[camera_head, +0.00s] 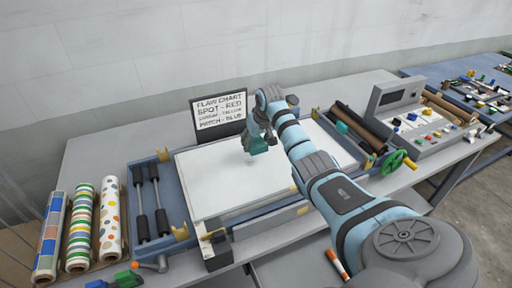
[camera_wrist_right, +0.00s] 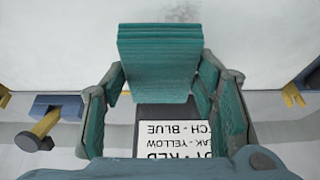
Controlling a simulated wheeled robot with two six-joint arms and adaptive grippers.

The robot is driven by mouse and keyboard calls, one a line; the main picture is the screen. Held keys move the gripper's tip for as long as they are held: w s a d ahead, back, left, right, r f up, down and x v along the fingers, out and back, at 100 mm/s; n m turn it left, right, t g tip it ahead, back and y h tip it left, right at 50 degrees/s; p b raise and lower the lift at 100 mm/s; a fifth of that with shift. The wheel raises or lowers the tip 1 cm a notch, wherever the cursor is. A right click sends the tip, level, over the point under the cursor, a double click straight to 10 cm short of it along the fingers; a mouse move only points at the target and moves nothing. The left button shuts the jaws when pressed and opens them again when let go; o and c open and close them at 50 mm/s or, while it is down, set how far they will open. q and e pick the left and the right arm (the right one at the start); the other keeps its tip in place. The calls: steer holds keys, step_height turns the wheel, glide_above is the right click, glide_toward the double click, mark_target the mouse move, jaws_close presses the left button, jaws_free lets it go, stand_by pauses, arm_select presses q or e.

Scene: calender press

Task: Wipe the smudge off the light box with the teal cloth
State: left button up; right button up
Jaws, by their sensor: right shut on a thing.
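The light box (camera_head: 215,185) is a wide white panel in a blue frame at the middle of the bench. My right gripper (camera_head: 260,138) is over its back part, near the flaw chart. It is shut on the teal cloth (camera_head: 257,146), a folded block that hangs below the fingers. In the right wrist view the cloth (camera_wrist_right: 160,60) sits between the two teal-padded fingers (camera_wrist_right: 160,88), with the white panel behind it. I cannot tell whether the cloth touches the panel. My left gripper is not in view.
The flaw chart (camera_head: 219,108) stands behind the light box. Patterned rolls (camera_head: 78,225) lie at left beside two black-handled rods (camera_head: 150,203). A green handwheel (camera_head: 392,162), brown rollers (camera_head: 355,130) and a control console (camera_head: 400,95) are at right. Much of the panel's front is clear.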

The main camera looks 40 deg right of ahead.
steer(key=shift+r, duration=0.15)
steer(key=shift+r, duration=1.55)
steer(key=shift+f, duration=0.15)
